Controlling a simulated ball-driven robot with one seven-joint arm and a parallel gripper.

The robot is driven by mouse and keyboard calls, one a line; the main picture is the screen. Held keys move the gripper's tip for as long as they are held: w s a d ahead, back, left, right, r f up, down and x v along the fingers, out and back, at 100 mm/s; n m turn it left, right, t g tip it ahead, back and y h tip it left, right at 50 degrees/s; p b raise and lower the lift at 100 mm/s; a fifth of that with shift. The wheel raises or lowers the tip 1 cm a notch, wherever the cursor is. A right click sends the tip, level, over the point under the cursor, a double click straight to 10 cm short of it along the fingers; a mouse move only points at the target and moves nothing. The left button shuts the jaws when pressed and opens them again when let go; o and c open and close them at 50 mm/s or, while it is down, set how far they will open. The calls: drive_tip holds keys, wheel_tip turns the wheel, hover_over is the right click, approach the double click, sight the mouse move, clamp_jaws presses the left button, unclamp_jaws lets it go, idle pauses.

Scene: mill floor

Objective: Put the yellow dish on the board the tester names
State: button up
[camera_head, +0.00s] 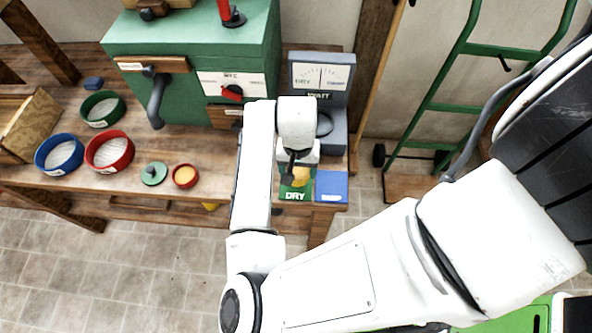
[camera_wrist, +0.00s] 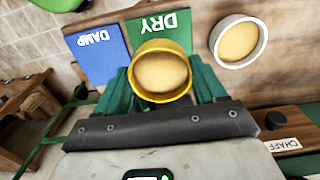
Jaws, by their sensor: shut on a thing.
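My gripper (camera_head: 293,168) is shut on the yellow dish (camera_wrist: 161,72), which holds pale grain; the dish also shows in the head view (camera_head: 301,177). The dish is over the green DRY board (camera_head: 295,194), covering part of it; I cannot tell whether it touches the board. The blue DAMP board (camera_head: 331,187) lies beside it on the right, and is bare. The tester (camera_head: 320,76) stands behind the boards. Its dial has a needle near the middle, and the sign below reads WAIT. My arm hides part of the bench.
A white dish of grain (camera_wrist: 238,42) stands near the DRY board in the wrist view. A small red dish (camera_head: 185,176), a green lidded one (camera_head: 154,173) and several sieves stand to the left. A green machine (camera_head: 190,55) is behind. The bench edge is close to the boards.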

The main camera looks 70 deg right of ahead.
sight(296, 174)
drive_tip(key=shift+w+d+f, duration=0.25)
drive_tip(key=shift+f, duration=0.2)
drive_tip(key=shift+w+f, duration=0.1)
drive_tip(key=shift+f, duration=1.5)
drive_tip(key=shift+f, duration=0.2)
drive_tip(key=o, duration=1.2)
drive_tip(key=shift+c, duration=0.2)
